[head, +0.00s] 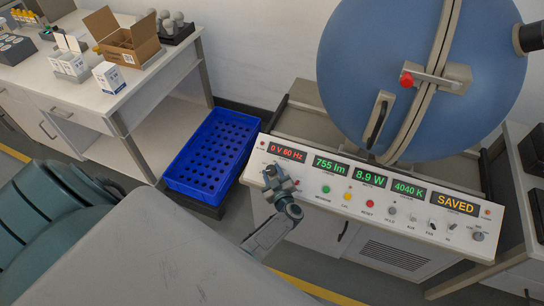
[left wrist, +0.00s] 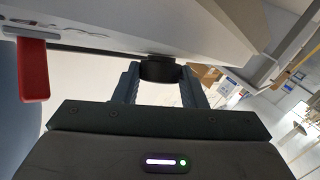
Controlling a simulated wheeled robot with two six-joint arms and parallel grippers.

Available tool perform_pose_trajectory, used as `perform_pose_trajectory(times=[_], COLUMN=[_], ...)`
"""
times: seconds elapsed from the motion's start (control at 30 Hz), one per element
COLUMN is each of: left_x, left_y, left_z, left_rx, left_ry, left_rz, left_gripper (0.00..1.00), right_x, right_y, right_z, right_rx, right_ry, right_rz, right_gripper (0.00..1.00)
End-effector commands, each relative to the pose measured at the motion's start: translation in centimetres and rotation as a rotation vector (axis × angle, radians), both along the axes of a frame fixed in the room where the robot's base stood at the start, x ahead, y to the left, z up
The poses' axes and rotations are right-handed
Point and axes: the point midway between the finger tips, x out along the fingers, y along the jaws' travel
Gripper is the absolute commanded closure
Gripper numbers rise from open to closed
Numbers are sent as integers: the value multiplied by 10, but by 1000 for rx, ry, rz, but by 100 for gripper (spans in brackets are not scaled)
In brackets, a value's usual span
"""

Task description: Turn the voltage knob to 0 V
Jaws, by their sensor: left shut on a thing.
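The white control panel (head: 345,205) stands in front of the big blue sphere. Its leftmost display (head: 287,150) reads "0 V 60 Hz" in red. My left gripper (head: 274,178) is at the panel's left end, below that display, and hides the voltage knob in the head view. In the left wrist view, my left gripper (left wrist: 163,84) has its two fingers on either side of a dark round knob (left wrist: 160,69) and is shut on it. The knob's pointer mark cannot be seen. My right gripper is in neither view.
Other displays read 755 lm, 8.9 W, 4040 K and SAVED (head: 455,205). A blue crate (head: 171,170) stands left of the panel. A red handle (left wrist: 33,70) shows in the wrist view.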

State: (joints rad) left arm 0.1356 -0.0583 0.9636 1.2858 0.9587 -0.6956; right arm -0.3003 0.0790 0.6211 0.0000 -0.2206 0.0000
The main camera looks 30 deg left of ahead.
Motion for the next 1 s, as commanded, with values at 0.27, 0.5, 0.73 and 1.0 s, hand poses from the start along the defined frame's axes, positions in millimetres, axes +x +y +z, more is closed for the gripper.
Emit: perform_pose_trajectory(times=[0.27, 0.5, 0.73, 1.0], left_x=[0, 0, 0, -13], left_y=[0, 0, 0, -17], left_z=[0, 0, 0, 0], left_rx=[-4, -4, -4, -8], left_ry=[-2, -2, -1, -2], left_rz=[6, 6, 6, 5], left_gripper=[85, 45, 41, 41], right_x=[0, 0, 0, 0], right_y=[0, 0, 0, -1], right_z=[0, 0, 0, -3], right_rx=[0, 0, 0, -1], right_ry=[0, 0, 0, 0], right_rz=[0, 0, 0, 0], right_gripper=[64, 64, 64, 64])
